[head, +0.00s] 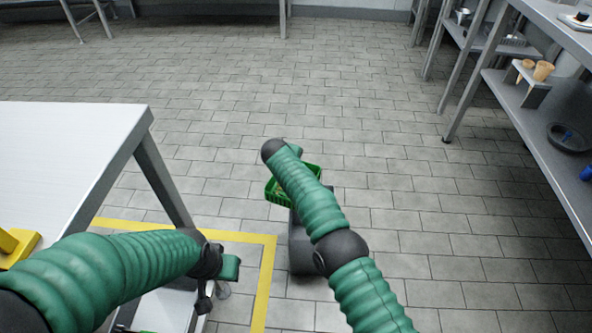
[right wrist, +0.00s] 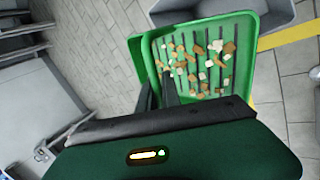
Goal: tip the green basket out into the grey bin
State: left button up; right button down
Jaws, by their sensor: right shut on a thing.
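The green basket (right wrist: 250,70) fills the upper middle of the right wrist view, with several small tan and whitish pieces (right wrist: 195,65) lying on its slatted bottom. My right gripper (right wrist: 157,92) is shut on the basket's near wall. In the head view the basket (head: 276,190) is partly hidden behind my right arm. The grey bin (head: 302,255) stands on the floor just below the basket there, also partly covered by my arm. The bin's rim (right wrist: 215,10) shows beyond the basket in the right wrist view. My left gripper (head: 204,297) is small and dark; its fingers are unclear.
A white table (head: 70,135) stands at the left with a yellow object (head: 18,246) on it. Yellow tape (head: 264,280) marks the floor beside the bin. A white-topped trolley (head: 165,308) is below my left arm. Metal shelving (head: 530,100) lines the right; the floor between is clear.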

jog(key=shift+s+d+r+y+p, duration=0.2)
jog(key=shift+d+r+y+p, duration=0.25)
jog(key=shift+p, duration=2.05)
jog(key=shift+s+d+f+m+t+y+p, duration=0.15)
jog(key=shift+d+f+m+t+y+p, duration=0.3)
jog(key=shift+y+p, duration=0.6)
jog(key=f+y+b, duration=0.1)
jog(key=b, duration=0.1)
jog(key=d+m+t+y+b, duration=0.1)
jog(key=b, duration=0.2)
jog(key=shift+s+d+f, duration=0.2)
jog(key=shift+d+f, duration=0.05)
jog(key=shift+f, duration=0.15)
jog(key=d+m+t+y+b, duration=0.1)
jog(key=y+b, duration=0.1)
jog(key=b, duration=0.1)
jog(key=s+d+m+t+y+b, duration=0.1)
jog(key=d+y+b, duration=0.1)
jog(key=b, duration=0.1)
jog(key=d+f+m+t+y+b, duration=0.1)
jog(key=d+y+b, duration=0.1)
jog(key=b, duration=0.1)
jog(key=shift+s+d+t+y+b, duration=0.25)
jog(key=shift+s+t+y+b, duration=0.05)
jog(key=shift+s+t+b, duration=0.1)
